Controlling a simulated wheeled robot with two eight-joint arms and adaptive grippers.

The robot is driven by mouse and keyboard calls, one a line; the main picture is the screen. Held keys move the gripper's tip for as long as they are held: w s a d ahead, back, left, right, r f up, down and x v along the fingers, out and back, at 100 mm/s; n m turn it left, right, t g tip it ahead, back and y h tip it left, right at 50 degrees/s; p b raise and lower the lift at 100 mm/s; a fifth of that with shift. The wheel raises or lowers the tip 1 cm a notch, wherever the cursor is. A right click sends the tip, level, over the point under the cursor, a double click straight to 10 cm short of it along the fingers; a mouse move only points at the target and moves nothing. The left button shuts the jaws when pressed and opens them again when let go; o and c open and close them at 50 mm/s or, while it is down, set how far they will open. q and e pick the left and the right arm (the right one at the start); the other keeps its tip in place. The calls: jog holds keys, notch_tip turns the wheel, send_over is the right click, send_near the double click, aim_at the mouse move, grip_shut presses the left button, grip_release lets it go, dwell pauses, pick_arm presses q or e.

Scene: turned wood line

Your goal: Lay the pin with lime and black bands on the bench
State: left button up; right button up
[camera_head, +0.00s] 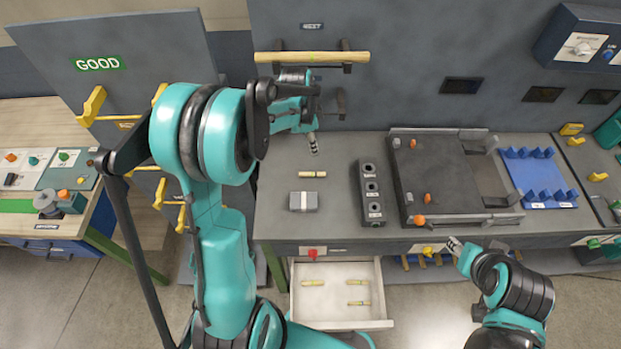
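A small pale wooden pin (312,174) lies flat on the grey bench (335,225), left of its middle. In the open drawer (335,317) below lie more small pins: one at the left (313,283), one at the upper right (357,282) and one lower right (358,303). Their bands are too small to tell lime and black apart surely. My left gripper (313,145) points down above the back of the bench, behind the lying pin and apart from it. My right gripper (456,246) is at the bench's front edge. Finger openings are too small to make out.
A grey block (304,201) and a dark holder with holes (371,193) stand on the bench. A dark tray fixture (445,180) and a blue rack (540,180) are to the right. A long wooden rod (312,57) rests on wall hooks. A GOOD board (130,45) stands left.

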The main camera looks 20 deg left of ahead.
pick_arm(q)
jog(key=s+d+r+n+t, duration=0.3)
jog(key=s+d+r+n, duration=0.25)
jog(key=s+r, duration=0.5)
jog(key=s+d+n+t+y, duration=0.1)
jog(key=s+d+n, duration=0.3)
jog(key=s, duration=0.6)
jog(key=shift+s+n+t, duration=0.2)
jog(key=shift+n+t, duration=0.15)
jog(key=shift+t, duration=0.35)
jog(key=shift+d, duration=0.1)
